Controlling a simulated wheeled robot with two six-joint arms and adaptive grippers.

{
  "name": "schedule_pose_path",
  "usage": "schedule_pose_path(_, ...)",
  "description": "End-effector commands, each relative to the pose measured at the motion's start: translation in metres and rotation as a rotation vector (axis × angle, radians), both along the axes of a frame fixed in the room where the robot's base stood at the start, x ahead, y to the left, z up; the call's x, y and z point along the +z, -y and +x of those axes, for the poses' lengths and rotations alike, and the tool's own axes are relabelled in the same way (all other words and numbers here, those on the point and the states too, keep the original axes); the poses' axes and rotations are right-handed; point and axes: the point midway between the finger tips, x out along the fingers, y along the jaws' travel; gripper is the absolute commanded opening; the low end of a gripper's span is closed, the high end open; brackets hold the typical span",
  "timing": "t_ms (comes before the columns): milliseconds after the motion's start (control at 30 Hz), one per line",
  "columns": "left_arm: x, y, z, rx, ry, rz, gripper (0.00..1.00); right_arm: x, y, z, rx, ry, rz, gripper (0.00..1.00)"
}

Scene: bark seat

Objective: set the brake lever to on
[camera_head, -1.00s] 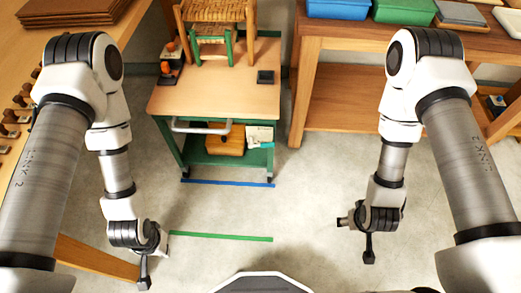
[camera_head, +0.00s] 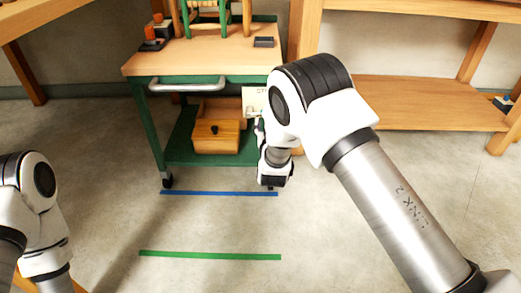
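A black base with an orange knob (camera_head: 151,34) sits at the left edge of the cart's wooden top (camera_head: 205,57); it may be the brake lever, but its setting is too small to read. My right arm reaches in front of the cart's right side. Its wrist end (camera_head: 275,170) is low by the cart's right front leg, and the fingers cannot be made out. My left arm shows only at the lower left edge; its gripper is outside the picture.
The cart has a grey handle (camera_head: 187,85) and a lower shelf with a wooden box (camera_head: 217,135). A blue strip (camera_head: 215,193) and a green strip (camera_head: 210,255) lie on open floor. A wooden bench (camera_head: 420,103) stands at the right. A small chair (camera_head: 210,15) stands on the cart.

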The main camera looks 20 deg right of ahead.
Motion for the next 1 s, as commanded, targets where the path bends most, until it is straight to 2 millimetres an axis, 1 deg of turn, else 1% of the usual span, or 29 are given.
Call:
schedule_pose_path(33,-0.031,0.000,0.001,0.000,0.002,0.000,0.00,-0.024,-0.002,0.001,0.004,0.009,-0.002,0.73)
schedule_pose_path(67,-0.034,0.000,0.001,0.000,0.002,0.000,0.00,-0.025,-0.003,0.002,0.005,0.013,-0.003,0.73)
schedule_pose_path(167,-0.038,0.000,0.001,0.000,0.003,0.000,0.00,-0.024,-0.003,0.004,0.006,0.020,-0.003,0.73)
schedule_pose_path(267,-0.040,0.000,0.002,0.000,0.004,0.000,0.00,-0.022,-0.001,0.011,0.006,0.023,-0.002,0.73)
schedule_pose_path(367,-0.051,0.000,0.002,0.002,0.005,0.000,0.00,-0.024,0.004,0.027,0.005,0.022,0.000,0.73)
schedule_pose_path(500,-0.068,0.000,0.005,-0.001,0.013,0.002,0.00,-0.025,0.013,0.054,0.004,0.022,0.000,0.73)
schedule_pose_path(633,-0.077,-0.001,0.009,-0.006,0.024,0.004,0.00,-0.023,0.017,0.071,0.005,0.020,-0.002,0.73)
schedule_pose_path(733,-0.078,-0.001,0.010,-0.008,0.027,0.004,0.00,-0.021,0.019,0.077,0.006,0.018,-0.003,0.73)
schedule_pose_path(933,-0.077,-0.001,0.010,-0.008,0.028,0.004,0.00,-0.020,0.019,0.077,0.006,0.017,-0.003,0.73)
schedule_pose_path(967,-0.077,-0.001,0.010,-0.008,0.028,0.004,0.00,-0.020,0.019,0.078,0.006,0.017,-0.003,0.62)
schedule_pose_path(1000,-0.077,-0.001,0.010,-0.008,0.028,0.004,0.00,-0.020,0.019,0.077,0.006,0.017,-0.003,0.48)
